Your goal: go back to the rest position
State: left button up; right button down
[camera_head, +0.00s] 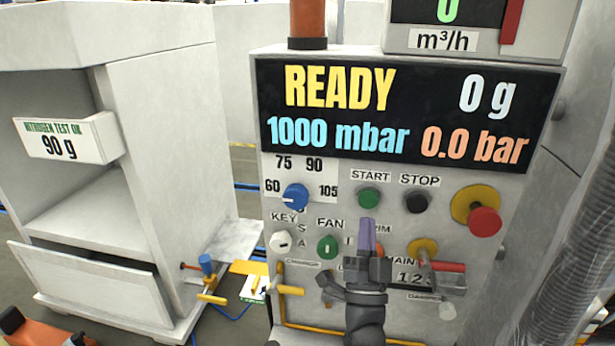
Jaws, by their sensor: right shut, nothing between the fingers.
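My right gripper (367,237) stands upright in front of the control panel (450,180), low in the middle of the head camera view. Its purple fingers are together with nothing between them. The fingertips are just below the green START button (369,197) in the picture, between the green FAN knob (328,247) and the yellow-based MAIN handle (423,249). I cannot tell whether they touch the panel. The gripper hides part of the labels and controls behind it. My left gripper is not in view.
The panel carries a blue dial (295,198), a black STOP button (417,202) and a red emergency knob (485,221). Yellow-handled valves (290,290) stick out low. A white shelf cabinet (165,170) stands left. A ribbed hose (560,270) runs down the right.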

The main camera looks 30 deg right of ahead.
jog(key=s+a+f+n+g+y, duration=0.1)
jog(key=a+f+n+g+y, duration=0.6)
jog(key=a+f+n+y, duration=0.85)
jog(key=s+a+f+g, duration=0.1)
jog(key=s+f+g, duration=0.2)
jog(key=s+g, duration=1.2)
jog(key=s+f+t+b, duration=0.1)
jog(key=s+f+b, duration=0.25)
jog(key=f, duration=0.95)
jog(key=s+f+b, duration=0.2)
jog(key=s+f, duration=0.2)
jog(key=f, duration=0.9)
pick_arm(q)
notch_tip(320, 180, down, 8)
jog(key=b, duration=0.2)
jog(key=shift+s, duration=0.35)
pick_arm(e)
jog(key=s+d+f+n+g, duration=0.1)
jog(key=s+d+f, duration=0.2)
jog(key=s+f, duration=0.8)
jog(key=shift+s, duration=0.65)
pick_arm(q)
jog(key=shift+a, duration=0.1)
pick_arm(e)
jog(key=shift+f+h, duration=0.1)
jog(key=shift+h, duration=0.15)
